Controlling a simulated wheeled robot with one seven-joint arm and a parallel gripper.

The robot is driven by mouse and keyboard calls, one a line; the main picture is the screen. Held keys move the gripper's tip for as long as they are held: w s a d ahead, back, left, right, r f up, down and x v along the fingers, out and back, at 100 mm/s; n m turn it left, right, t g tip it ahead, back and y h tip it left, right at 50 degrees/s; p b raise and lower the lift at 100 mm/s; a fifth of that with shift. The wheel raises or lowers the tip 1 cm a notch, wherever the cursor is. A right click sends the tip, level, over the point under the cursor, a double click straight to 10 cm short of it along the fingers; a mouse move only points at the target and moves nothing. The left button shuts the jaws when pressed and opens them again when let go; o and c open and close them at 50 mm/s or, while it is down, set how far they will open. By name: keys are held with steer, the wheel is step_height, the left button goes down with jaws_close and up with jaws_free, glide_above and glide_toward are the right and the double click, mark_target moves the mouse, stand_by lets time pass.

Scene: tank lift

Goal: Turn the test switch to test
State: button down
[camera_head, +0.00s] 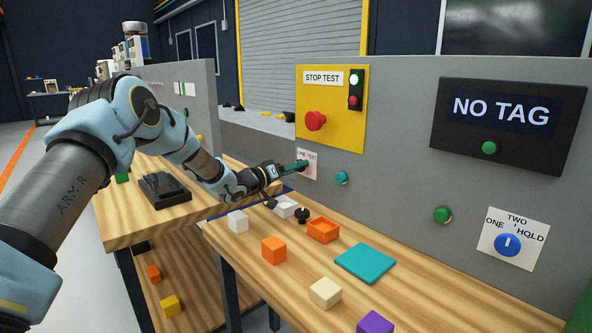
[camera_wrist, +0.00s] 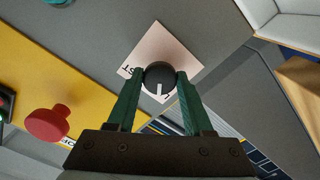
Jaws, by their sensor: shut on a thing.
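The test switch is a black round knob (camera_wrist: 160,74) with a white pointer mark, on a pale label plate (camera_wrist: 190,52). In the wrist view the mark points toward the bottom of the picture, near a partly hidden letter. Letters "ST" show at the plate's left corner. In the head view the plate (camera_head: 310,158) reads "LINE TEST" on the grey wall panel, and my gripper hides the knob. My gripper (camera_head: 300,165) reaches it from the left. Its green fingers (camera_wrist: 160,82) are closed on the knob from both sides in the wrist view.
Above the plate is a yellow panel (camera_head: 345,120) with a red stop button (camera_head: 316,121). A teal button (camera_head: 342,178) sits right of the plate. Below, a wooden table (camera_head: 290,295) holds several loose blocks, an orange tray (camera_head: 323,230) and a teal plate (camera_head: 365,263).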

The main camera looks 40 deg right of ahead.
steer(key=shift+f+m+b, duration=0.1)
steer(key=shift+m+b, duration=6.95)
steer(key=shift+m, duration=0.85)
steer(key=shift+c, duration=1.5)
jaws_free()
steer(key=a, duration=1)
steer(key=shift+w+a+b, duration=0.35)
steer(key=shift+a+b, duration=0.05)
steer(key=shift+b, duration=0.05)
